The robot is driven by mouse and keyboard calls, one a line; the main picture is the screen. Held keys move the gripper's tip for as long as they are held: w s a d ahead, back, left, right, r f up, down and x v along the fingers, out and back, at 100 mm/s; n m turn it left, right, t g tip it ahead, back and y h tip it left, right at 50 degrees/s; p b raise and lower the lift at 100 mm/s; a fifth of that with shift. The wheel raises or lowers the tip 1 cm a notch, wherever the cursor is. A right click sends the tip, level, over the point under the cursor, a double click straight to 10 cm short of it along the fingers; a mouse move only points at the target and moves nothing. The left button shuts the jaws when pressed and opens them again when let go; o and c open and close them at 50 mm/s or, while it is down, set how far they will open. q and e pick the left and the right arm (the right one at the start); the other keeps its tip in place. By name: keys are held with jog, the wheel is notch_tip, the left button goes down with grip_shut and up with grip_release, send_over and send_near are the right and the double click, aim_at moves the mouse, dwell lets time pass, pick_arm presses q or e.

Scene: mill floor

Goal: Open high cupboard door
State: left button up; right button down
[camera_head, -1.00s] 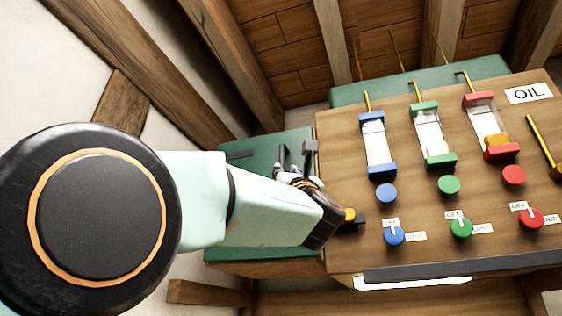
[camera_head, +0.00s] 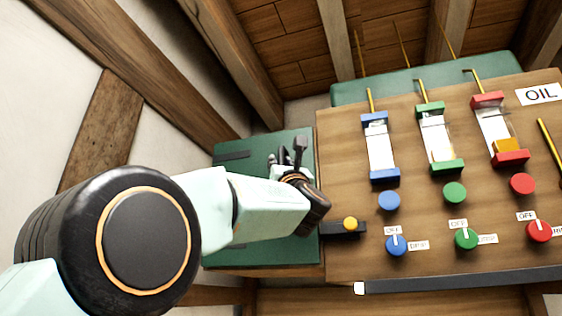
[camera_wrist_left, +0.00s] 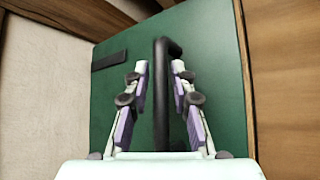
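The cupboard door is a green panel (camera_head: 262,160) at the left side of the wooden oil board; it fills most of the left wrist view (camera_wrist_left: 215,90). A dark, bar-shaped handle (camera_wrist_left: 162,100) with a bent top stands on it. My left gripper (camera_wrist_left: 158,68) is open, with one finger on each side of the handle. Gaps show between the fingers and the bar, and it is not gripped. In the head view, my left gripper (camera_head: 290,157) is small and partly hidden behind my wrist. The door looks shut. My right gripper is not in view.
The wooden board (camera_head: 350,185) beside the door carries blue, green and red knobs, sight tubes and an OIL label (camera_head: 541,94). A yellow button (camera_head: 350,224) on a black bracket sits close to my left wrist. Timber beams (camera_head: 225,55) and a pale wall flank the left.

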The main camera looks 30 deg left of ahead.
pick_arm(q)
jog(key=shift+w+d, duration=0.1)
jog(key=shift+d, duration=0.1)
jog(key=shift+w+a+f, duration=0.1)
jog(key=shift+a+f, duration=0.05)
jog(key=shift+a, duration=0.1)
jog(key=c, duration=0.3)
grip_shut()
